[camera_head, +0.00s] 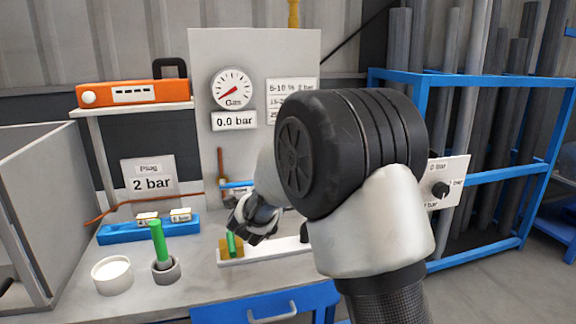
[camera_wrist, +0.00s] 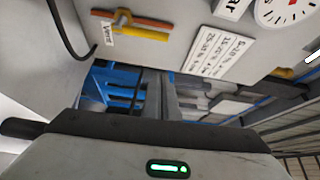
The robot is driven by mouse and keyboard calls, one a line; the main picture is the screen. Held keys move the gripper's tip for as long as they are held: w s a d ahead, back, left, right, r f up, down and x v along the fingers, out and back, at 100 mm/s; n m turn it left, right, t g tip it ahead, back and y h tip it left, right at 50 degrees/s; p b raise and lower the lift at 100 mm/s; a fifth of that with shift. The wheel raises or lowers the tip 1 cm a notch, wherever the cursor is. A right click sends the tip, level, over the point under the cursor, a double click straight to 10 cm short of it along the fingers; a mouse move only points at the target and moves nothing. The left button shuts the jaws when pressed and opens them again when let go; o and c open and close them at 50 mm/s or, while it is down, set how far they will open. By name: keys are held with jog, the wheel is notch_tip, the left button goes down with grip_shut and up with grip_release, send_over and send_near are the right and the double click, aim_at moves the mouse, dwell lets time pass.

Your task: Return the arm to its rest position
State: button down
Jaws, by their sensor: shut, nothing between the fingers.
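My arm fills the middle and right of the head view, its large black joint (camera_head: 335,150) in front of the bench. My gripper (camera_head: 240,222) is low over the bench, beside and just above a brass block (camera_head: 231,249) with a green piece (camera_head: 231,244) on it. It is shut and empty; whether it touches the green piece I cannot tell. In the wrist view the pale hand body (camera_wrist: 160,153) with a green light lies along the bottom edge; the fingertips are not clearly seen there.
A grey panel carries a gas gauge (camera_head: 233,89) reading 0.0 bar. A green rod (camera_head: 158,242) stands in a grey cup beside a white cup (camera_head: 112,275). A blue tray (camera_head: 150,231) lies behind. A blue rack (camera_head: 453,178) with pipes stands right, an open grey box (camera_head: 45,200) left.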

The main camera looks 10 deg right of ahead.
jog(key=s+a+r+n+g+y, duration=0.2)
jog(key=s+r+n+y, duration=0.15)
jog(key=s+n, duration=0.25)
jog(key=s+a+r+n+g+y, duration=0.1)
jog(key=s+r+n+y, duration=0.1)
jog(key=s+n+y, duration=0.4)
jog(key=s+d+f+n+g+h, duration=0.1)
jog(key=s+d+f+n+g, duration=0.15)
jog(key=s, duration=0.75)
jog(key=s+d+f+n+g+h, duration=0.1)
jog(key=s+d+f+n+g, duration=0.2)
jog(key=s, duration=0.7)
jog(key=s+d+f+n+g, duration=0.25)
jog(key=s+f+n, duration=0.2)
jog(key=s, duration=0.65)
notch_tip(320, 180, up, 26)
jog(key=a+p, duration=0.1)
jog(key=p, duration=2.4)
jog(key=shift+w, duration=0.4)
